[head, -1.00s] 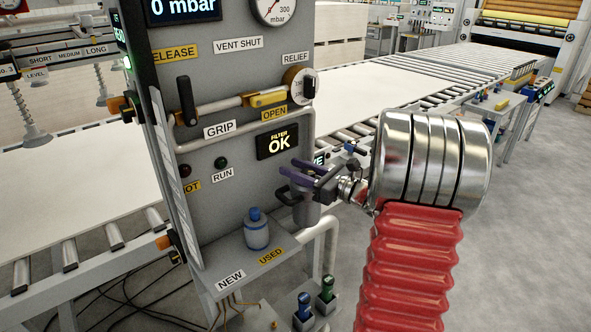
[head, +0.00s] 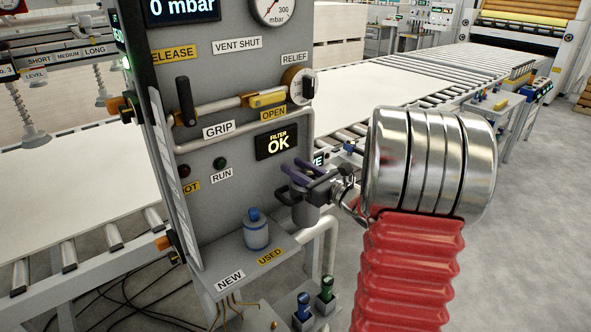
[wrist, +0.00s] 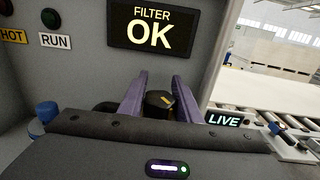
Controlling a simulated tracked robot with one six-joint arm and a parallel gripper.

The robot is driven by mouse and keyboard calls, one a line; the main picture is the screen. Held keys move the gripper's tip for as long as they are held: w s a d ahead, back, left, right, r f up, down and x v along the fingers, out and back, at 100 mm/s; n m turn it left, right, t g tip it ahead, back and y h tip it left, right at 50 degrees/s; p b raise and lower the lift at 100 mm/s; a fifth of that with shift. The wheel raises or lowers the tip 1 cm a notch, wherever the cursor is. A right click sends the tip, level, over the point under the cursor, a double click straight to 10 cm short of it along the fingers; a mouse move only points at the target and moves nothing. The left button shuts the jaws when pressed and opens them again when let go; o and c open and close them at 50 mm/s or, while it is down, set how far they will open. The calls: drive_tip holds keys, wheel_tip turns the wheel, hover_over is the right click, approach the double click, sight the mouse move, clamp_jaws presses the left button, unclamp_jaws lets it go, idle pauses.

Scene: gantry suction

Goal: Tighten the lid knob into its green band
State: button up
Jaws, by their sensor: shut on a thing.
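The lid knob (wrist: 157,101) is dark with an orange-yellow mark on top, between my purple fingers in the wrist view. My gripper (wrist: 160,95) is shut on it. In the head view, my gripper (head: 302,178) is at the top of the grey filter bowl (head: 306,213), on the front of the grey panel. The fingers hide the knob there. I cannot make out the green band in either view. The display (head: 277,142) above reads "FILTER OK"; it also shows in the wrist view (wrist: 150,27).
A blue-capped bottle (head: 256,230) stands on the shelf left of the bowl, by the "USED" label. A pipe (head: 328,240) runs down to the right of the bowl. A roller conveyor (head: 350,140) lies behind.

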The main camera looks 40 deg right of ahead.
drive_tip(key=o, duration=1.1)
drive_tip(key=shift+c, duration=0.2)
drive_tip(key=s+d, duration=0.1)
drive_tip(key=s, duration=1.2)
drive_tip(key=shift+s+d, duration=0.35)
drive_tip(key=shift+d, duration=0.05)
drive_tip(key=shift+f, duration=0.1)
